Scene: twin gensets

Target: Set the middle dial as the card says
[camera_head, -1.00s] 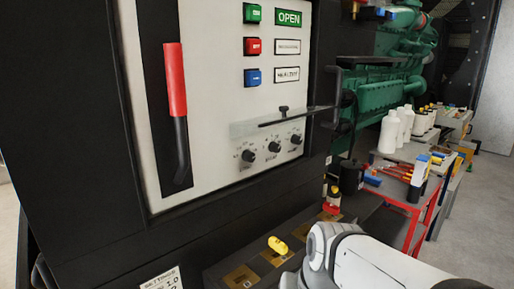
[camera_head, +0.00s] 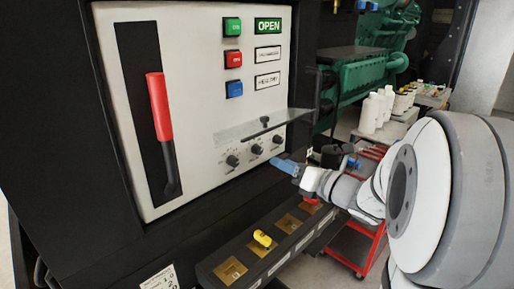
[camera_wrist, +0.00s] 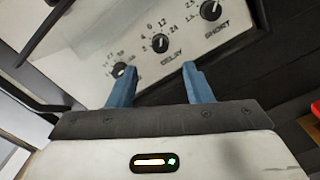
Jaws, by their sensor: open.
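The middle dial (camera_head: 256,149) is a small black knob in a row of three on the white panel. In the wrist view this dial (camera_wrist: 160,42) is marked DELAY, with a numbered scale around it. My gripper (camera_wrist: 158,66) is open and empty, its blue fingers just short of the dial and not around it. It also shows in the head view (camera_head: 284,167), at the lower right of the dials. A card (camera_head: 160,279) with printed settings is at the bottom edge, cut off; I can read only parts, such as "1.0".
A clear flap (camera_head: 232,131) with a black knob juts out above the dials. The SHORT dial (camera_wrist: 211,9) and the left dial (camera_wrist: 121,69) sit close on both sides. A red-handled lever (camera_head: 160,110) and coloured buttons (camera_head: 233,58) are on the panel. A yellow object (camera_head: 263,239) sits on the ledge below.

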